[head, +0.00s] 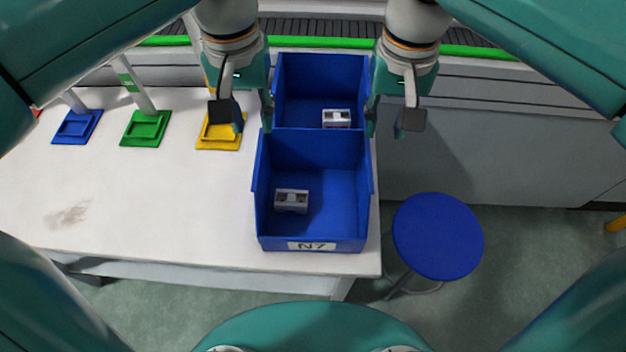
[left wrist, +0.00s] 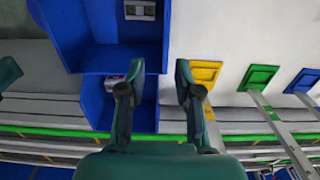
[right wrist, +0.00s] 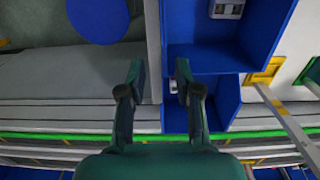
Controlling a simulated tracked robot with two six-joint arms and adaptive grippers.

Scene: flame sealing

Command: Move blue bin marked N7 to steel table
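The blue bin marked N7 (head: 340,215) stands near the right end of a white-topped table (head: 160,220), its label facing the front edge. A small silver-grey block (head: 291,201) lies inside it. The bin also shows in the left wrist view (left wrist: 95,25) and the right wrist view (right wrist: 205,55). My left gripper (head: 245,115) is open and empty, above the left side near the N7 bin's back edge. My right gripper (head: 391,118) is open and empty on the opposite side. In both wrist views, the fingers are spread around the line of the bins' side walls. I cannot identify a steel table.
A second blue bin (head: 300,95) with a similar block (head: 336,118) stands directly behind. Yellow (head: 222,140), green (head: 145,129) and blue (head: 77,127) plates with posts stand left. A blue round stool (head: 438,236) stands right of the table.

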